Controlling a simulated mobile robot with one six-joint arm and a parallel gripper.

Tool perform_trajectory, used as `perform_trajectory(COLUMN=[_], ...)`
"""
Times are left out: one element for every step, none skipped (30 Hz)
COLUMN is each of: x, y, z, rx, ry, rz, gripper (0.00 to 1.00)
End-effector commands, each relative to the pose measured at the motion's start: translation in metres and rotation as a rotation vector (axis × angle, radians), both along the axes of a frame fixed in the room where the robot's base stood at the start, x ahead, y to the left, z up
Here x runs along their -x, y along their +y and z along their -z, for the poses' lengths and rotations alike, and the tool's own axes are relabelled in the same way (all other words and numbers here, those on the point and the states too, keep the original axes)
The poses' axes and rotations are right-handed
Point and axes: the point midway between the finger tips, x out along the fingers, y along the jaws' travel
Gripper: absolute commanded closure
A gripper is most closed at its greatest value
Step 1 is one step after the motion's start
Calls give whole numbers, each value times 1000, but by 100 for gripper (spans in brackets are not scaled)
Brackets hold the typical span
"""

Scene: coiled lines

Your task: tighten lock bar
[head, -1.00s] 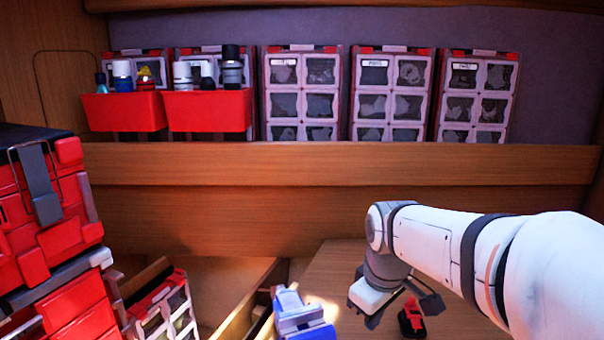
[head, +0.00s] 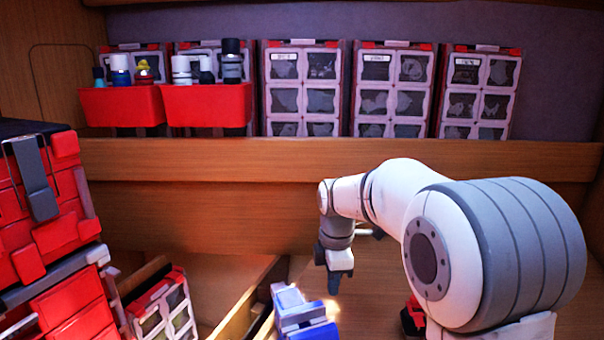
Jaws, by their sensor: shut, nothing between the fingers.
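My gripper (head: 340,290) points down over the wooden bench, just right of and above a blue and grey clamp-like device (head: 304,318). Its fingers are together and hold nothing. The blue device sits at the bottom edge of the head view, and its lower part is cut off. I cannot make out which part, if any, is a lock bar. There seems to be a gap between the fingertips and the device, but the depth is hard to tell.
A black and red object (head: 411,318) lies to the right, partly hidden by my arm. Red toolboxes (head: 45,200) are stacked at the left. A shelf (head: 330,162) at the back carries red bins (head: 207,108) and several drawer cabinets (head: 303,90). A wooden divider (head: 240,310) stands left of the device.

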Motion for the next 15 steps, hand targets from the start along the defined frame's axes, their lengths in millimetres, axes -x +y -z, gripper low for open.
perform_trajectory(x=[0, 0, 0, 0, 0, 0, 0, 0, 0, 0, 0, 0, 0, 0, 0], y=[0, 0, 0, 0, 0, 0, 0, 0, 1, 1, 1, 1, 1, 1, 1], z=[13, 17, 21, 25, 27, 31, 33, 35, 36, 37, 37, 37, 37, 37, 36], rx=[0, 0, 0, 0, 0, 0, 0, 0, 0, 0, 0, 0, 0, 0, 0], ry=[1, 0, 0, 0, 0, 0, 0, 0, 0, 0, -1, -1, -1, -1, -1], rz=[0, 0, 0, 0, 0, 0, 0, 0, 0, 0, 0, 0, 0, -1, -1], gripper=[100, 100, 100, 100, 100, 100, 100, 100, 100, 100, 100, 100, 100, 100, 100])
